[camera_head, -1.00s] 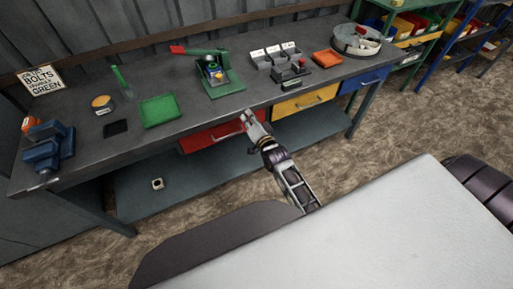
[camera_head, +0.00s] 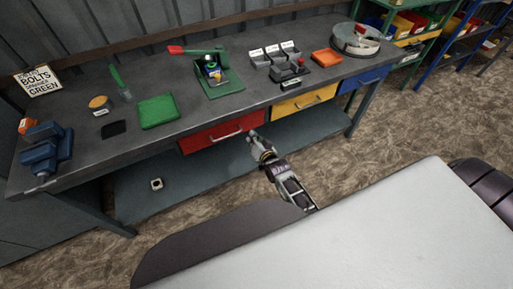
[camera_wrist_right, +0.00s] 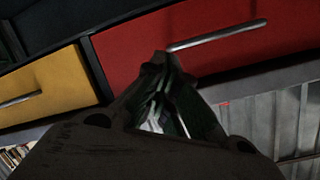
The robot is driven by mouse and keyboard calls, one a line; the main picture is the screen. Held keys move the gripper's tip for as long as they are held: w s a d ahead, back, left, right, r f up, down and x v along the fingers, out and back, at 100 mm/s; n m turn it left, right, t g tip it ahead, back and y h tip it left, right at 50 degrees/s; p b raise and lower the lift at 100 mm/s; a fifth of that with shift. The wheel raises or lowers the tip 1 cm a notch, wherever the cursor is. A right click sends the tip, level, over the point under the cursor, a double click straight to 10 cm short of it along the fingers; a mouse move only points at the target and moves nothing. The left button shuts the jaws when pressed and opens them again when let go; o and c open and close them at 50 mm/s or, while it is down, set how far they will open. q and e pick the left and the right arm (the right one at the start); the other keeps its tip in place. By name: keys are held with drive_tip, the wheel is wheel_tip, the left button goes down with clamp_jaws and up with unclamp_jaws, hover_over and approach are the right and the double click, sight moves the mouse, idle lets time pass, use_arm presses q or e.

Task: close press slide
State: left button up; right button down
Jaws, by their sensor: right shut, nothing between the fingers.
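The green press (camera_head: 221,87) with a red-tipped lever (camera_head: 176,50) stands on the workbench, with small coloured parts at its middle. Whether its slide is open or shut is too small to tell. My right gripper (camera_head: 252,134) is shut and empty. It is below the bench top, in front of the red drawer's right end. In the right wrist view the shut fingertips (camera_wrist_right: 160,62) are in front of the red drawer (camera_wrist_right: 130,55), close to one end of its metal handle (camera_wrist_right: 215,36); contact cannot be told. My left gripper is not in view.
The workbench (camera_head: 75,115) also carries a green tray (camera_head: 158,111), a blue vise (camera_head: 44,148), grey bins (camera_head: 272,66), an orange tray (camera_head: 326,57) and a round tray (camera_head: 357,40). A yellow drawer (camera_head: 303,101) and blue drawer (camera_head: 364,79) are beside the red one.

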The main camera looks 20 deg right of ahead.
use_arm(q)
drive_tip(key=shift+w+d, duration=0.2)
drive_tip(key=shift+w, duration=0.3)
use_arm(e)
drive_tip(key=shift+n+g, duration=0.6)
drive_tip(key=shift+n, duration=0.1)
drive_tip(key=shift+s+d+f, duration=0.1)
drive_tip(key=shift+s+f, duration=0.2)
drive_tip(key=shift+f, duration=0.65)
drive_tip(key=shift+s+d+f, duration=0.1)
drive_tip(key=shift+s+f, duration=0.15)
drive_tip(key=shift+f, duration=0.7)
drive_tip(key=shift+s+d+f, duration=0.1)
drive_tip(key=shift+s+f, duration=0.2)
drive_tip(key=shift+f, duration=0.65)
drive_tip(key=shift+r, duration=0.15)
